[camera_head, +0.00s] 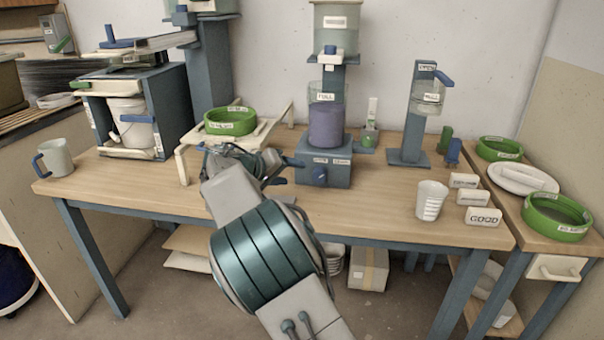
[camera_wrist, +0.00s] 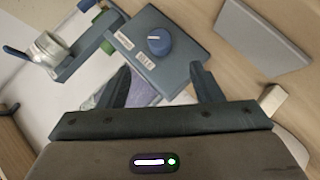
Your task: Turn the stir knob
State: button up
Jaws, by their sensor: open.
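The stir knob (camera_head: 319,176) is a round blue knob on the front of a blue-grey stirrer base (camera_head: 326,163) with small white labels. In the wrist view the knob (camera_wrist: 159,41) shows a white pointer mark and lies beyond my fingertips, roughly centred between them. My gripper (camera_wrist: 160,72) is open and empty, its two dark fingers apart and not touching the knob. In the head view my gripper is left of the stirrer base and partly hidden by my wrist. A purple-blue container (camera_head: 326,127) stands on the base.
A green-rimmed sieve (camera_head: 230,121) on a cream stand is close behind my wrist. A blue stand (camera_head: 410,132) and a white cup (camera_head: 431,200) are to the right. A grey mug (camera_head: 56,157) is at the far left. The tabletop in front of the base is mostly clear.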

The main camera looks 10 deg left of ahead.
jog(key=shift+v, duration=1.3)
